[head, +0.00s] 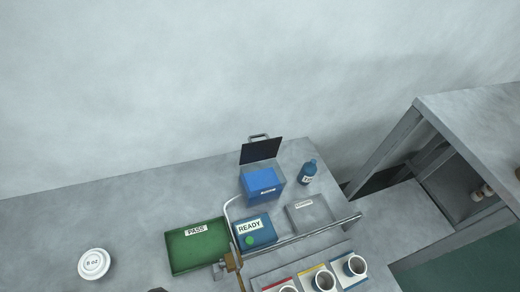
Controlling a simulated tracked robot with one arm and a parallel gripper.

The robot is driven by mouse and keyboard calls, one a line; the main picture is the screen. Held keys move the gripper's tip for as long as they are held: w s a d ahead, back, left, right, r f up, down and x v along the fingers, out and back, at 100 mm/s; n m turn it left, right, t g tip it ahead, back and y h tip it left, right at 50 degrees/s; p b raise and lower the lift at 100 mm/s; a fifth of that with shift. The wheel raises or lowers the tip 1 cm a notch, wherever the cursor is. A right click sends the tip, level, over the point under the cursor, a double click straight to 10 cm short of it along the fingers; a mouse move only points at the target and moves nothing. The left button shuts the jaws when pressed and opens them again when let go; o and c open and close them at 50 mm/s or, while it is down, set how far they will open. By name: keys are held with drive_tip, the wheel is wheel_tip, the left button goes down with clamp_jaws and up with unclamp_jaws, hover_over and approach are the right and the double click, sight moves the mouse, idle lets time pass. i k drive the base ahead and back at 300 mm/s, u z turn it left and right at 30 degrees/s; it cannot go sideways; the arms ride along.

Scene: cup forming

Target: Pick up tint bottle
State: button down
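A small blue bottle (307,173) with a white label and a darker cap stands upright near the back right of the grey bench, right of an open blue box. It looks like the tint bottle, but its label is too small to read. Nothing touches it. My gripper cannot be made out in this view. Only a small dark shape shows at the bottom edge, and I cannot tell what it is.
The blue box (262,184) has its dark lid raised. Several white cups (355,266) stand at the front right. A white lid (94,264) lies left.

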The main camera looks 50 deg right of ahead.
sight(308, 171)
drive_tip(key=z, duration=0.05)
drive_tip(key=k, duration=1.85)
drive_tip(key=z, duration=0.65)
drive_tip(key=i, duration=1.05)
drive_tip(key=u, duration=0.05)
